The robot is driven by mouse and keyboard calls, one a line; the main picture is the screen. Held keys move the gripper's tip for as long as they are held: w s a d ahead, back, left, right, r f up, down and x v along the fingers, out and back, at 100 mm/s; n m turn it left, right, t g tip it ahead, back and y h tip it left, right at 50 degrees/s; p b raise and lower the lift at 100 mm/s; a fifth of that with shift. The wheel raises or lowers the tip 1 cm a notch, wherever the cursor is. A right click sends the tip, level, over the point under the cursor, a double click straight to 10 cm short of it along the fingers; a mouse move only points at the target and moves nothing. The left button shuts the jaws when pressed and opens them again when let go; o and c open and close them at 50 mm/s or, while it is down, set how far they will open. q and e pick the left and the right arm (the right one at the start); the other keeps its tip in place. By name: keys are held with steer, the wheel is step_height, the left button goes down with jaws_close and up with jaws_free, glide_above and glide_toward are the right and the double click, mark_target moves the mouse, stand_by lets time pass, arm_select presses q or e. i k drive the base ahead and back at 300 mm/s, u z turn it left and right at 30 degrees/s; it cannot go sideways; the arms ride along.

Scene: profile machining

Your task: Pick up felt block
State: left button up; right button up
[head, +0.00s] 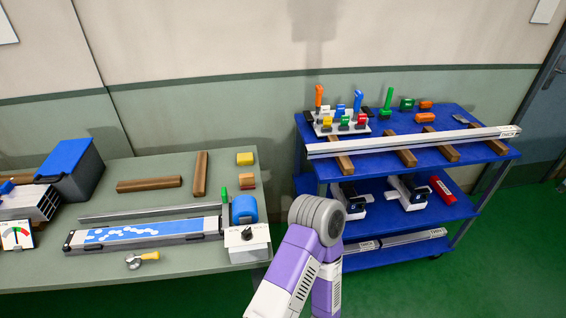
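No object is clearly identifiable as the felt block. Candidates are small coloured blocks: a yellow block (245,158) near the back right corner of the green-grey table, and an orange block (425,117) on the top shelf of the blue cart, with another small orange piece (426,104) behind it. A purple and white arm link of mine with a grey joint rises from the bottom centre, between table and cart. No gripper fingers show, so neither gripper can be placed relative to the blocks.
The table (60,279) carries a blue-lidded bin (70,170), two wooden bars, a long rail fixture (150,234) and a white box with a knob (247,243). The blue cart (440,187) holds a long metal profile (410,141) on wooden supports, and coloured-handled tools. Green floor is free at right.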

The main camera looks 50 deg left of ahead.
mark_target(246, 182)
steer(key=i, duration=2.15)
steer(key=u, duration=4.4)
steer(key=i, duration=0.4)
